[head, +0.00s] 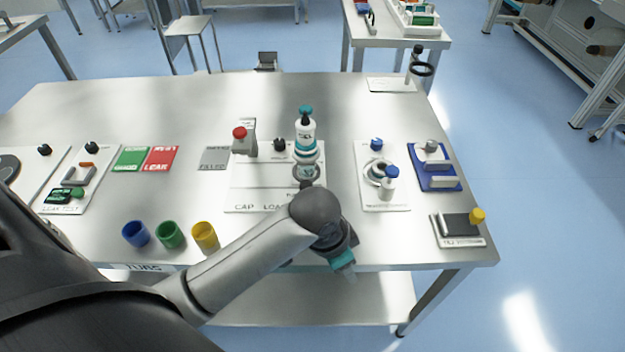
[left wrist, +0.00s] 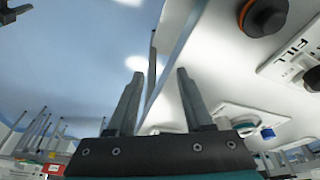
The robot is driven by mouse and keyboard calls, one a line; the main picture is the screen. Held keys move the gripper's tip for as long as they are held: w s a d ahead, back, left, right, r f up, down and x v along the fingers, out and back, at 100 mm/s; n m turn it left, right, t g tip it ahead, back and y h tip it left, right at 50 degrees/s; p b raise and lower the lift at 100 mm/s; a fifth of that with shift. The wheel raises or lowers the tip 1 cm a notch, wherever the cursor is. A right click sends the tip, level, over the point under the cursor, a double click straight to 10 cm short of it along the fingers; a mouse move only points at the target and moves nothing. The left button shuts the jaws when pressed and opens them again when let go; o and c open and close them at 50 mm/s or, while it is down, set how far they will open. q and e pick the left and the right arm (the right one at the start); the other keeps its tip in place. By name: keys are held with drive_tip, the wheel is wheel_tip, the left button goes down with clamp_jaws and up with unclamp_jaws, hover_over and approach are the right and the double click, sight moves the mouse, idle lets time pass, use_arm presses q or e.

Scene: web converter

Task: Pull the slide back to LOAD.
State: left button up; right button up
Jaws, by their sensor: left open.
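The cap station plate (head: 240,200) lies at the middle of the table, with "CAP" and part of "LOAD" lettered along its front. A white bottle-like piece with teal bands (head: 305,128) stands upright at its right side, with a grey ring-shaped part (head: 305,172) in front. My arm hides the plate's front right, and I cannot tell the slide's exact position. My left gripper (head: 346,270) is at the table's front edge, right of the plate and apart from it. In the left wrist view its fingers (left wrist: 160,78) are open with nothing between them.
A red-topped post (head: 239,133) and a black knob (head: 280,145) are on the plate. Blue, green and yellow cups (head: 170,235) stand front left. Other station plates (head: 382,177) are to the right. The table between the cups and plate is clear.

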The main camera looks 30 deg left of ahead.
use_arm(q)
drive_tip(key=w+a+r+m+g+y, duration=0.1)
drive_tip(key=w+a+r+m, duration=0.1)
drive_tip(key=w+a+r, duration=0.55)
drive_tip(key=g+y, duration=0.1)
approach(307, 184)
drive_tip(key=f+b, duration=0.1)
drive_tip(key=f, duration=0.3)
drive_tip(key=f+b, duration=0.2)
drive_tip(key=f, duration=0.2)
drive_tip(key=shift+w+f+b, duration=0.2)
drive_tip(key=shift+f+b, duration=0.1)
drive_tip(key=shift+f, duration=0.05)
use_arm(e)
drive_tip(key=f, duration=0.3)
drive_tip(key=shift+a+f, duration=0.2)
drive_tip(key=shift+f, duration=0.05)
use_arm(q)
clamp_jaws()
drive_tip(key=shift+r, duration=0.1)
idle(0.4)
